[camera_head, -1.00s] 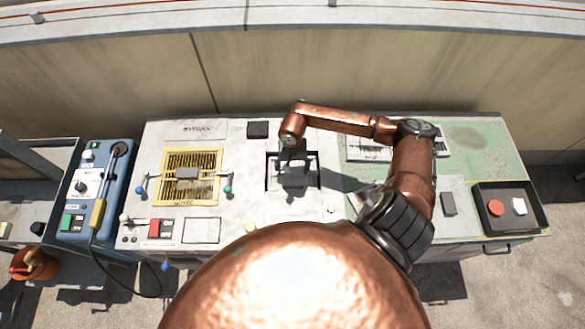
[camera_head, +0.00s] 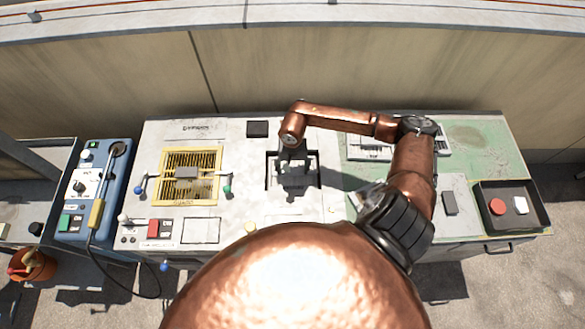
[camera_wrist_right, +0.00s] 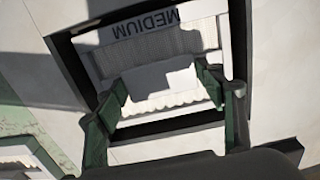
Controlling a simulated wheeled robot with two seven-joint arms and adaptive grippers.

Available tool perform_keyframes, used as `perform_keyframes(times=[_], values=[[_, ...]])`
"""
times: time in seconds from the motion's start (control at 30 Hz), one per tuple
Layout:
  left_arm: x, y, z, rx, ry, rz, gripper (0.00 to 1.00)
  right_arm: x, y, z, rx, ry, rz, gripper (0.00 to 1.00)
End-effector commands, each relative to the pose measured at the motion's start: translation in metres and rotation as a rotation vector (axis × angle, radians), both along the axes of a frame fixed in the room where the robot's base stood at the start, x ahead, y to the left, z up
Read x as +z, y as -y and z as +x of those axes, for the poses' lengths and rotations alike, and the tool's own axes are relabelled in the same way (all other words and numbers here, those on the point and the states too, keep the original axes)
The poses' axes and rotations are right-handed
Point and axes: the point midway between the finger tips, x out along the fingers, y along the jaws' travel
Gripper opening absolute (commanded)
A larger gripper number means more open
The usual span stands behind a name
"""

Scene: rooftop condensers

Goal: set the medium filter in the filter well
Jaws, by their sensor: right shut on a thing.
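The medium filter (camera_wrist_right: 148,54) is a pale pleated block with the word MEDIUM on its frame. My right gripper (camera_wrist_right: 163,92) is shut on its raised light grip, with a dark green finger on each side. In the head view my right gripper (camera_head: 292,166) points down over the filter well (camera_head: 269,173), a dark-rimmed square opening in the grey bench top. The filter lies within the well's outline, with dark gaps along its edges. I cannot tell whether it rests on the bottom. My left gripper is not in view.
A yellow-framed grille (camera_head: 188,202) with side knobs lies left of the well. A blue control box (camera_head: 113,195) stands further left. Another pale filter (camera_head: 366,153) lies on the green area to the right. A dark tray (camera_head: 536,212) holds red and white buttons.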

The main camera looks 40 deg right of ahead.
Motion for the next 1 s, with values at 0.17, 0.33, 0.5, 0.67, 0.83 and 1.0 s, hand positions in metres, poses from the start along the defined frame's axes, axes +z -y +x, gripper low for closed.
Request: perform_keyframes(times=[0.17,0.33,0.5,0.67,0.83,1.0], values=[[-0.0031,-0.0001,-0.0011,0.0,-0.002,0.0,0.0,-0.0018,0.0,0.0004,0.0,0.0,0.0,0.33],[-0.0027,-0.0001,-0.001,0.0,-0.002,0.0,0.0,-0.0013,-0.0001,0.0003,0.0,0.001,0.001,0.33],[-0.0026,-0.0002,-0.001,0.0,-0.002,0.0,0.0,-0.0014,0.0,0.0003,0.0,0.001,0.0,0.33],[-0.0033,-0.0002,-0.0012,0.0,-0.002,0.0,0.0,-0.0019,0.0001,0.0002,0.0,0.0,0.0,0.33],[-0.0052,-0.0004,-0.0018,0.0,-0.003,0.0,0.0,-0.0033,0.0001,0.0002,0.0,0.0,0.0,0.33],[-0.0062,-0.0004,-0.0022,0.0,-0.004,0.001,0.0,-0.0041,0.0001,0.0001,0.0,0.0,0.0,0.65]])
